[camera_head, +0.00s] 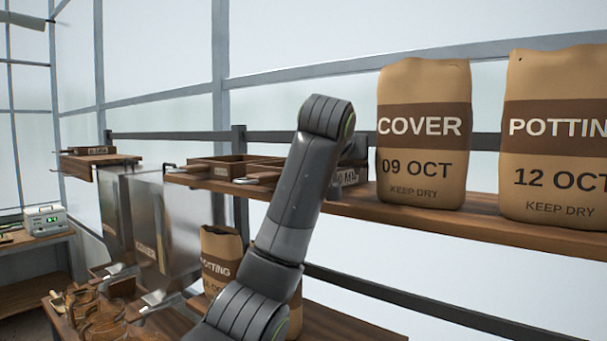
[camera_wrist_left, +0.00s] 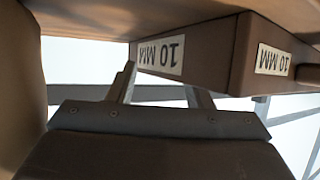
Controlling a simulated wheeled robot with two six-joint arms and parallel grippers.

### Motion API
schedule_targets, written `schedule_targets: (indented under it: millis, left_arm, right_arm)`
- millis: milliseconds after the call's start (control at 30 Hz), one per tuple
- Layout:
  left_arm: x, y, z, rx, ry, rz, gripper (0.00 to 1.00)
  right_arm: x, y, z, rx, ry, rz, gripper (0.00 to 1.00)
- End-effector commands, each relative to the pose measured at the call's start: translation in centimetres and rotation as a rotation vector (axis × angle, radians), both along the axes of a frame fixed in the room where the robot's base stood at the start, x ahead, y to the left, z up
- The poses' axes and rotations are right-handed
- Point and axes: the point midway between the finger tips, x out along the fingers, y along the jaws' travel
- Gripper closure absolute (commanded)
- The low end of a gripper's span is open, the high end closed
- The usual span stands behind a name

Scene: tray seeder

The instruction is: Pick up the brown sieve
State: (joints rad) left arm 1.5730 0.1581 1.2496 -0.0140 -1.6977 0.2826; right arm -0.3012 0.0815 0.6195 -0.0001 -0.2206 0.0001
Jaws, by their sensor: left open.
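A brown sieve, a square wooden box with white "10 MM" labels, fills the upper right of the left wrist view (camera_wrist_left: 232,65). The fingers appear close to that wall; contact cannot be told. In the head view the arm and wrist hide the fingertips. My right gripper is not in view.
Other brown trays with handles (camera_head: 213,168) sit left on the same wooden shelf (camera_head: 455,222). A COVER sack (camera_head: 424,178) and a POTTING sack (camera_head: 553,192) stand right of the sieve. Metal bins (camera_head: 165,215) and a smaller sack (camera_head: 220,245) stand below left.

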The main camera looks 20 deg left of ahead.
Motion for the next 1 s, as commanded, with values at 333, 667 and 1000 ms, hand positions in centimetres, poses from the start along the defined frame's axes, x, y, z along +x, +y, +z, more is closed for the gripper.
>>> schedule_targets:
  millis: [333,667,1000]
  left_arm:
    - [-0.02,-0.02,-0.01,0.0,0.001,0.0,0.92]
    - [0.0,-0.02,-0.08,0.001,0.002,0.0,1.0]
    - [-0.08,0.02,-0.09,0.001,0.004,0.0,1.0]
  right_arm:
    - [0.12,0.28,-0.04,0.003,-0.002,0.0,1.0]
    - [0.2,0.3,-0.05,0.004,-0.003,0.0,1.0]
    - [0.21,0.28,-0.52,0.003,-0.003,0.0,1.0]
